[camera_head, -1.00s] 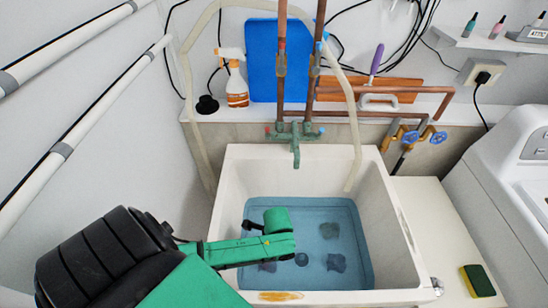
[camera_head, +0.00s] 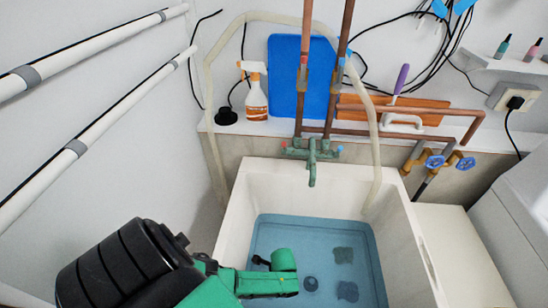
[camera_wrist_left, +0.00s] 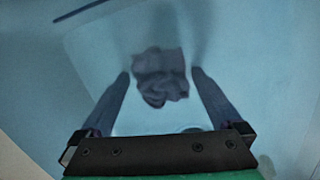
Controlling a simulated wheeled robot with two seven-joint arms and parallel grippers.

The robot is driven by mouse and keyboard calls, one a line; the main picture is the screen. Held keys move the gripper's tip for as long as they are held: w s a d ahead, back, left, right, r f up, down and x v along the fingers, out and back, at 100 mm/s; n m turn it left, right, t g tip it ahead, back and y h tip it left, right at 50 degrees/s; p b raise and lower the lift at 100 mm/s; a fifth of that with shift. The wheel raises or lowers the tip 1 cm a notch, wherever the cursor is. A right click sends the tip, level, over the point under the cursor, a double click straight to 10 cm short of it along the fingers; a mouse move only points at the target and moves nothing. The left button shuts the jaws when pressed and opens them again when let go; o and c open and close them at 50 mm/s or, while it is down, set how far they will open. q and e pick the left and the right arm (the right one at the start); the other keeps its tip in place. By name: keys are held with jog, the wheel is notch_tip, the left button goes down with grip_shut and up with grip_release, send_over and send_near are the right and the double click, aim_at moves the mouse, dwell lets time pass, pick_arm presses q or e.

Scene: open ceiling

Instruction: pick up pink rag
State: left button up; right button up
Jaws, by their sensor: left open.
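The sink (camera_head: 232,225) holds bluish water. In the left wrist view a crumpled, dull purple-grey rag (camera_wrist_left: 160,75) lies under the water. The water's tint keeps me from telling whether it is the pink one. My left gripper (camera_wrist_left: 160,78) is open, its fingertips on either side of the rag with gaps showing; I cannot tell the height between them. In the head view my left wrist is over the left of the sink and hides its fingers. Two other dark cloths, one farther back (camera_head: 343,255) and one nearer (camera_head: 347,291), lie right of the wrist.
A dark round drain (camera_head: 310,284) is on the sink floor. The green tap (camera_head: 312,160) and a pale hose (camera_head: 374,150) hang over the sink's back. A spray bottle (camera_head: 255,92) and blue board (camera_head: 300,80) stand on the back ledge. Pipes line the left wall.

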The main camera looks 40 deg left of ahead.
pick_arm(q)
jog(key=c, duration=1.1)
jog(key=shift+r, duration=0.1)
jog(key=shift+c, duration=0.3)
